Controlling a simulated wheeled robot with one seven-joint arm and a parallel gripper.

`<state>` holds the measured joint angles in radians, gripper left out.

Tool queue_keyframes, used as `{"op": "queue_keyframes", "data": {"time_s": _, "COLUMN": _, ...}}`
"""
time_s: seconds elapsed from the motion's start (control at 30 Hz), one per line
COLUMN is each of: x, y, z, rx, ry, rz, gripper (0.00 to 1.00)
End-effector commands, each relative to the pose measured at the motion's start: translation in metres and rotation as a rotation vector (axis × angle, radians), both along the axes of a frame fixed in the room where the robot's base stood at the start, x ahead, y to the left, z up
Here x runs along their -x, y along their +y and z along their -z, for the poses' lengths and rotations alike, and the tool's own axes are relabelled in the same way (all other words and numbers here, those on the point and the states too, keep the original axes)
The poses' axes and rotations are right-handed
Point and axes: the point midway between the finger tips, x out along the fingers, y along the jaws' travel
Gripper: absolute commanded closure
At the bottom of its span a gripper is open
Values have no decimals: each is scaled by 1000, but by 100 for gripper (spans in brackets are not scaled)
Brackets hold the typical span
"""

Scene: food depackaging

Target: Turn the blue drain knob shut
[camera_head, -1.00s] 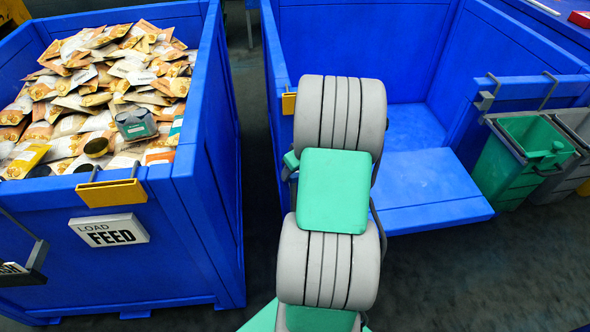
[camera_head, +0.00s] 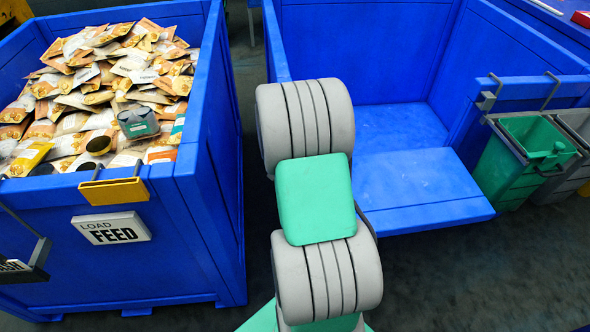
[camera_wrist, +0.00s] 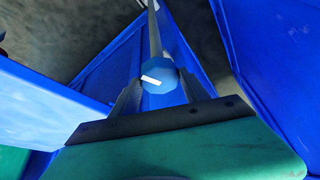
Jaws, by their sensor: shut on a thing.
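The blue drain knob (camera_wrist: 159,78) shows in the wrist view as a light blue, faceted knob with a white bar mark that lies tilted. My gripper (camera_wrist: 157,88) has one finger on each side of the knob and is shut on it. The fingers' inner contact faces are partly hidden by the knob. In the head view my arm's grey and green links stand in front of the blue bin, and neither the knob nor my gripper shows there.
A blue bin (camera_head: 207,150) full of food pouches stands at the left with a LOAD FEED sign (camera_head: 113,229). An open, nearly empty blue bin (camera_head: 420,215) stands behind my arm. A green bin (camera_head: 500,170) hangs at the right. Dark floor (camera_head: 480,275) is clear at the front right.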

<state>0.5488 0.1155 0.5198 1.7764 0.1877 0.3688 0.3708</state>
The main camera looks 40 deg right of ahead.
Motion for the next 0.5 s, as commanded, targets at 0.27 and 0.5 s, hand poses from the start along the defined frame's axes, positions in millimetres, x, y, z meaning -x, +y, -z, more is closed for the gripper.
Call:
{"op": "queue_keyframes", "data": {"time_s": 0.27, "x": 0, "y": 1, "z": 2, "rx": 0, "ry": 4, "rz": 217, "gripper": 87}}
{"op": "queue_keyframes", "data": {"time_s": 0.5, "x": 0, "y": 1, "z": 2, "rx": -1, "ry": 4, "rz": 333, "gripper": 87}}
